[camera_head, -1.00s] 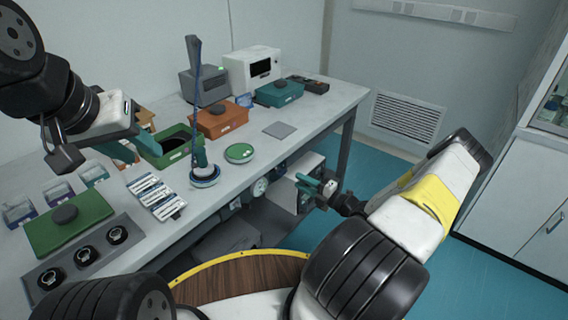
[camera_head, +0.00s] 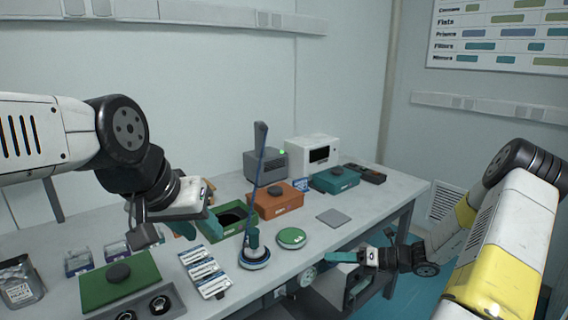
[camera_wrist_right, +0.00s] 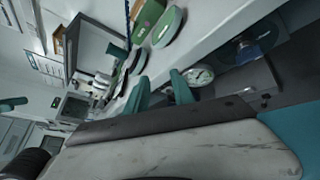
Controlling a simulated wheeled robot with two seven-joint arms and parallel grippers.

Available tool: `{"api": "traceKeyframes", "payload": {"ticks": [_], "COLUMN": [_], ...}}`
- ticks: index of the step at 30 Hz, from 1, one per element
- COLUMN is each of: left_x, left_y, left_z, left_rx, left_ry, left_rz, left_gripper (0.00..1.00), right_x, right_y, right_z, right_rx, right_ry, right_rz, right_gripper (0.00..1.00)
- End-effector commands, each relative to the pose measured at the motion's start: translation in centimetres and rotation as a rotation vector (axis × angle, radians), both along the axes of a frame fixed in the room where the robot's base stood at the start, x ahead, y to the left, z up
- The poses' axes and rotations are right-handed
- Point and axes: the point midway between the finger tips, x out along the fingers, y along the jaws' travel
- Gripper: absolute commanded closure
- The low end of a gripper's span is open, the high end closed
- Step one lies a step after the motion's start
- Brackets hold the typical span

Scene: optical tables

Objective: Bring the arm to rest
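My left gripper (camera_head: 196,228) hangs over the table by the open green box (camera_head: 241,233) in the head view. Its teal fingers look apart, with nothing seen between them. My right gripper (camera_head: 349,266) is in front of the table's front edge, low and to the right of the round green disc. In the right wrist view, its two teal fingers (camera_wrist_right: 160,92) stand apart with nothing between them.
A round gauge (camera_wrist_right: 201,76) is below the tabletop.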

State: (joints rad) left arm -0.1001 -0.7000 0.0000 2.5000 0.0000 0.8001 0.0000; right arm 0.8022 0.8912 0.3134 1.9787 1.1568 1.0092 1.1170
Motion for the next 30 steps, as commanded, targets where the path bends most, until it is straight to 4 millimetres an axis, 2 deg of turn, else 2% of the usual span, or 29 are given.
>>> {"api": "traceKeyframes", "payload": {"ticks": [1, 6, 13, 24, 30], "left_x": [0.0, 0.0, 0.0, 0.0, 0.0], "left_y": [0.0, 0.0, 0.0, 0.0, 0.0], "left_z": [0.0, 0.0, 0.0, 0.0, 0.0], "left_rx": [0.0, 0.0, 0.0, 0.0, 0.0], "left_ry": [0.0, 0.0, 0.0, 0.0, 0.0], "left_rz": [0.0, 0.0, 0.0, 0.0, 0.0], "left_gripper": [0.64, 0.64, 0.64, 0.64, 0.64], "right_x": [-0.8, -4.2, -9.3, -17.6, -21.3], "right_y": [1.0, 3.4, 5.0, 4.5, 3.2], "right_z": [2.0, 7.0, 13.3, 22.1, 25.6], "right_rx": [-0.093, -0.377, -0.715, -1.188, -1.409], "right_ry": [-0.081, -0.361, -0.754, -1.39, -1.687], "right_rz": [0.091, 0.396, 0.806, 1.429, 1.714], "right_gripper": [0.71, 0.71, 0.71, 0.71, 0.71]}}
